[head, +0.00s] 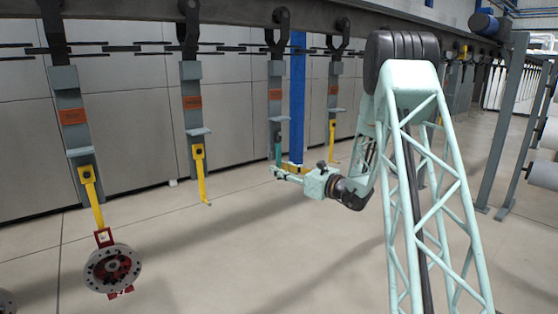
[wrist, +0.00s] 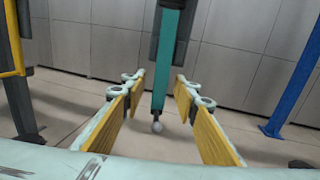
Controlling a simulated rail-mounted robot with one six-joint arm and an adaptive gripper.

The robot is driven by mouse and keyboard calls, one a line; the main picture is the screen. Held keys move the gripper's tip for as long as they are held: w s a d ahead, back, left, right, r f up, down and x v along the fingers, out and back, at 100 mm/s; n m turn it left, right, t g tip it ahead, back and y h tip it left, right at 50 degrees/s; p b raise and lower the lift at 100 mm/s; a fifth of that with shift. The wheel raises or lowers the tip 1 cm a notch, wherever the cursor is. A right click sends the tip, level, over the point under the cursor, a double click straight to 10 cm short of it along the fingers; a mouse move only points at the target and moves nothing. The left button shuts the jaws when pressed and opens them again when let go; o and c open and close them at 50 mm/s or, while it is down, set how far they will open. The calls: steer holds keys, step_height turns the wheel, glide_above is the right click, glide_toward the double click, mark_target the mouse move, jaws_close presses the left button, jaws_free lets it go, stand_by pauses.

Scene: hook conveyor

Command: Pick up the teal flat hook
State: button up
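The teal flat hook (head: 278,151) hangs upright from the third hanger from the left in the head view. In the wrist view the teal flat hook (wrist: 166,62) comes down from the top edge, with a small grey ball (wrist: 156,127) at its lower end. My gripper (head: 275,171) is at the hook's lower part in the head view. In the wrist view my gripper (wrist: 158,85) is open, its yellow-padded fingers on either side of the hook with visible gaps. How far the hook reaches in between the fingers is hard to tell.
Yellow hooks (head: 201,170) hang from neighbouring hangers, and a round flange part (head: 112,269) hangs at the left. A blue post (head: 297,95) stands behind the teal hook; it shows at right in the wrist view (wrist: 296,82). The floor below is clear.

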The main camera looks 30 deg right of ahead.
steer(key=shift+w+a, duration=0.1)
steer(key=shift+w, duration=0.2)
stand_by(0.4)
steer(key=shift+r, duration=0.1)
jaws_close()
